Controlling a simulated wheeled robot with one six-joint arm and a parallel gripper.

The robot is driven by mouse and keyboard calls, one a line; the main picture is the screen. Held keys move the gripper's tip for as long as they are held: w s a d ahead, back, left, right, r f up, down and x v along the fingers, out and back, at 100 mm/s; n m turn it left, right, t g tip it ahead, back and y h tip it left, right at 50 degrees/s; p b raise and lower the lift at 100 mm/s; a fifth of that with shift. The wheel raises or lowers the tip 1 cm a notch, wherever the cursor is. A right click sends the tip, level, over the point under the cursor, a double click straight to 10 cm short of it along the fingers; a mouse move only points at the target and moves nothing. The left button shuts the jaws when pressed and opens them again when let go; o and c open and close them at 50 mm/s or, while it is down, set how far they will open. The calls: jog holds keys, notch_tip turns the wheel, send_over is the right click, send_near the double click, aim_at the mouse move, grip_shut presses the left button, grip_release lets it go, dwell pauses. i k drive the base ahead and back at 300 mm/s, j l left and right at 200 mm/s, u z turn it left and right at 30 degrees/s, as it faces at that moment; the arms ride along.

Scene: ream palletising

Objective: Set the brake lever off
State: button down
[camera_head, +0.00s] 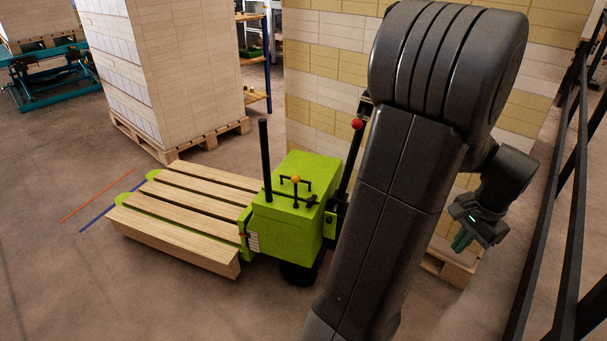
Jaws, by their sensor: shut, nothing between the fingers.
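A green pallet truck (290,215) stands in the middle with its forks under a wooden pallet. A black lever with a red knob (357,124) rises slanted at the truck's right side. A small lever with an orange knob (296,180) stands upright on top of the truck. I cannot tell from labels which is the brake lever. My gripper (460,242) hangs at the right, behind my large dark arm, apart from the truck and both levers. My arm hides part of the truck's right side.
The empty wooden pallet (185,207) lies on the forks. Tall stacks of reams stand at the back left (175,65) and behind the truck (325,75). A black railing (548,220) runs along the right. The floor at the front left is clear.

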aim_at(295, 180)
jog(key=i+j+u, duration=0.45)
jog(key=i+j, duration=0.2)
jog(key=i, duration=0.25)
jog(key=i+j, duration=0.2)
jog(key=i, duration=0.25)
